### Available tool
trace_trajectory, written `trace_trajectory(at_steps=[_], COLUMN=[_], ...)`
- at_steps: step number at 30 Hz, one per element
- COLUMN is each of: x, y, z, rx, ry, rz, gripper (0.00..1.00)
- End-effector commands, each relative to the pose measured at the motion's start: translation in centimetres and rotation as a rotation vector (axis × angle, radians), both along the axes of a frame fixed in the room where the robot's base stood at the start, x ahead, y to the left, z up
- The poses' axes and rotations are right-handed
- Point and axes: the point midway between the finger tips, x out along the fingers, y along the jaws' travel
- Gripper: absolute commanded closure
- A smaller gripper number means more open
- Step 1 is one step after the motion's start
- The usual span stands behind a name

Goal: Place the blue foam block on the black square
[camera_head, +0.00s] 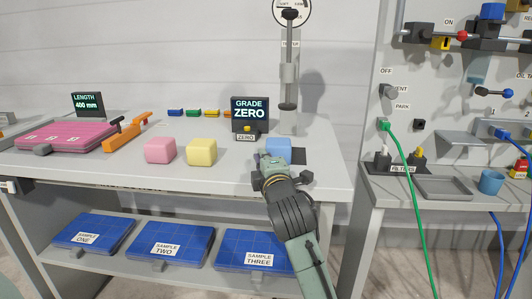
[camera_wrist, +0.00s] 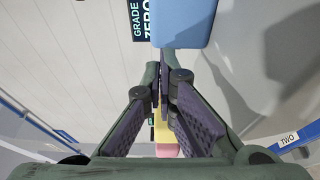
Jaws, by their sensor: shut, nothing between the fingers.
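The blue foam block (camera_head: 278,146) is at the right part of the white table, directly beyond my gripper (camera_head: 275,166). In the wrist view the blue block (camera_wrist: 183,20) is just past the fingertips. My gripper (camera_wrist: 162,70) is shut there, with nothing between its fingers. I cannot tell whether the fingertips touch the block.
A pink block (camera_head: 160,150) and a yellow block (camera_head: 202,152) stand to the left. A post (camera_head: 289,90) with a dial and the "GRADE ZERO" display (camera_head: 249,114) are behind the blue block. A panel with cables (camera_head: 390,130) stands right.

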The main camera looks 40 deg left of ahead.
Motion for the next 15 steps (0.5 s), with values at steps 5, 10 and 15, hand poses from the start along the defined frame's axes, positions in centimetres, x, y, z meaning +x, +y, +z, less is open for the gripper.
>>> trace_trajectory(at_steps=[5,10,15], x=[0.89,0.94,1.19], y=[0.03,0.03,0.03], z=[0.01,-0.02,-0.03], rx=[-0.001,-0.001,-0.001], ry=[-0.001,-0.001,-0.001], rz=[-0.001,-0.001,-0.002], gripper=[1.00,1.00,1.00])
